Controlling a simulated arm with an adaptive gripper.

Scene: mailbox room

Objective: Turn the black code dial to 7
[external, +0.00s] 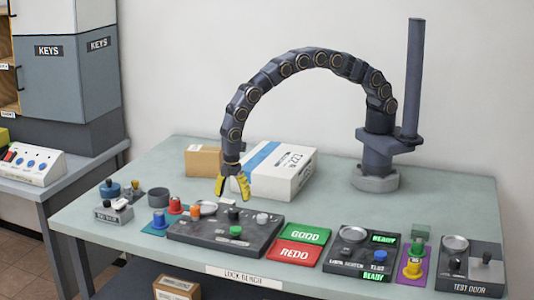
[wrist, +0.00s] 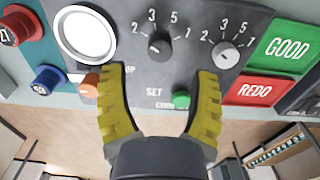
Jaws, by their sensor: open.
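In the external view the black dial (external: 232,213) is near the back edge of the panel (external: 200,231). My gripper (external: 232,196) is open and empty, pointing down above the panel. In the wrist view its yellow fingers (wrist: 154,75) are spread, with the black dial beyond the gap between their tips, apart from both.
The panel also bears a green button (wrist: 181,99), an orange knob (wrist: 90,85) and a round silver disc (wrist: 85,32). Green GOOD (external: 305,235) and red REDO (external: 295,254) plates lie to the right. A white box (external: 285,178) stands behind the gripper.

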